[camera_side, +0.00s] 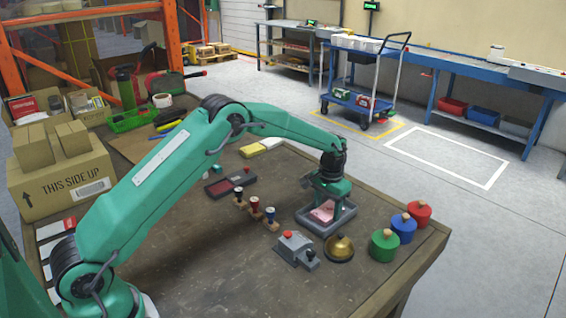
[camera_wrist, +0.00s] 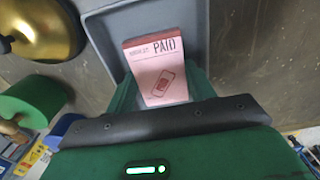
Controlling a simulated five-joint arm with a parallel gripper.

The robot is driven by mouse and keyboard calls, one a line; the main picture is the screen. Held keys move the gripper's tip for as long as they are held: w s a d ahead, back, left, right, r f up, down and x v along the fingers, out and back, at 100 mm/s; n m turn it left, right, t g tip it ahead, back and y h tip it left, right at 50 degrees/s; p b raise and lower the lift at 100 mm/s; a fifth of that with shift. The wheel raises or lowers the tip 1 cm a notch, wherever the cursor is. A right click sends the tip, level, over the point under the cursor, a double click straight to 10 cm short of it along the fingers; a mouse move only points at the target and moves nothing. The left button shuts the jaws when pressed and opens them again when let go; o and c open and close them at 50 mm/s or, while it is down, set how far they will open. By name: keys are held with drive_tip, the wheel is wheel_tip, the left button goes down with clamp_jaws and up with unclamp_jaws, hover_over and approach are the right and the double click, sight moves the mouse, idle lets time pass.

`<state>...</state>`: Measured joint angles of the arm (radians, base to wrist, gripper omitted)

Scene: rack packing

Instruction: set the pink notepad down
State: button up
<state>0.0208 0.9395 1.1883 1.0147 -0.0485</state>
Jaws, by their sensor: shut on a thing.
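The pink notepad (camera_side: 322,212) is between the fingers of my gripper (camera_side: 325,203), which is shut on it, inside the outline of the grey tray (camera_side: 333,229). In the wrist view the notepad (camera_wrist: 160,72) shows its face, with the word PAID and a small drawing. Green fingers flank its lower part, and the grey tray (camera_wrist: 98,32) surrounds it. I cannot tell whether its underside touches the tray floor.
A gold bell (camera_side: 340,249) and a grey box with a red knob (camera_side: 293,247) stand close in front of the tray. Green (camera_side: 384,247), blue (camera_side: 403,229) and red (camera_side: 419,213) knobbed cylinders stand to the right. Stamps (camera_side: 255,209) stand to the left.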

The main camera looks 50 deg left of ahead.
sight(327, 211)
drive_tip(key=shift+f, duration=0.1)
drive_tip(key=o, duration=0.7)
wheel_tip(327, 211, up, 12)
drive_tip(key=shift+r, duration=0.15)
idle(0.5)
idle(0.5)
